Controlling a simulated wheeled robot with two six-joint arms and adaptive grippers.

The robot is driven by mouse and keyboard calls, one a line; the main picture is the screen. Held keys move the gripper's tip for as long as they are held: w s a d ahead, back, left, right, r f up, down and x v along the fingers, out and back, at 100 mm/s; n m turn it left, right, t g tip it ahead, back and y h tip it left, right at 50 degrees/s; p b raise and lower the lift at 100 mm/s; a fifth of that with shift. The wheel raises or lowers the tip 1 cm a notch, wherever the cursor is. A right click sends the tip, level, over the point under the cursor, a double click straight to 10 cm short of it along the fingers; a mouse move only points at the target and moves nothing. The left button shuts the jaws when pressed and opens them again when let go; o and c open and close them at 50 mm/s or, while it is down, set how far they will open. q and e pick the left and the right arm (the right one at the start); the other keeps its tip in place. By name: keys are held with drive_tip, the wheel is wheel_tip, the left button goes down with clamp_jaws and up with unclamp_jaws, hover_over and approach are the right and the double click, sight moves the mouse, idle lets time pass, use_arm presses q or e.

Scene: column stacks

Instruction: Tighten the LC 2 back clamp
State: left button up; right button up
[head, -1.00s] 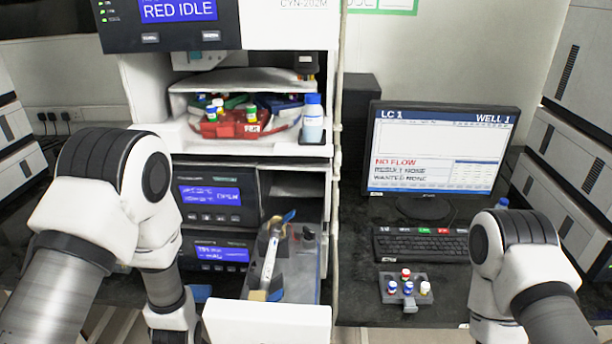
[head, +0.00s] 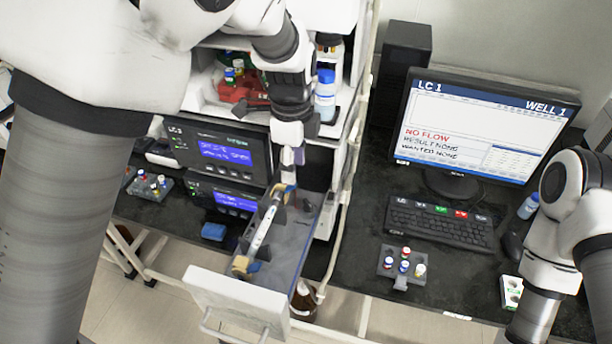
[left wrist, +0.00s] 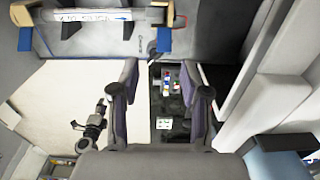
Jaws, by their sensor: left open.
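A long pale column (head: 262,228) lies in the open drawer (head: 290,245), held by a clamp at each end. The back clamp (head: 284,191), with blue and tan parts, is at the end nearest the cabinet. The front clamp (head: 242,266) is near the white drawer front. My left gripper (head: 291,158) is open and empty, pointing down just above the back clamp, apart from it as far as I can see. In the left wrist view, the open fingers (left wrist: 160,68) stand below a tan and blue clamp (left wrist: 163,38) and the column (left wrist: 95,15). My right gripper is out of view.
The cabinet with lit screens (head: 226,153) stands behind the drawer. A blue-capped bottle (head: 325,95) stands on the shelf by my left wrist. A vial rack (head: 401,266), keyboard (head: 440,222) and monitor (head: 486,125) reading LC 1 are on the right bench.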

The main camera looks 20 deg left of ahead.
sight(284, 192)
use_arm(q)
drive_tip(key=f, duration=0.4)
drive_tip(key=w+f+p, duration=0.1)
drive_tip(key=f, duration=0.1)
drive_tip(key=shift+w+d+f, duration=0.1)
drive_tip(key=shift+d+f, duration=0.1)
drive_tip(key=shift+d, duration=0.2)
drive_tip(key=shift+s+a+r, duration=0.15)
drive_tip(key=shift+s+a, duration=0.2)
drive_tip(key=shift+s, duration=0.05)
drive_tip(key=c, duration=0.5)
clamp_jaws()
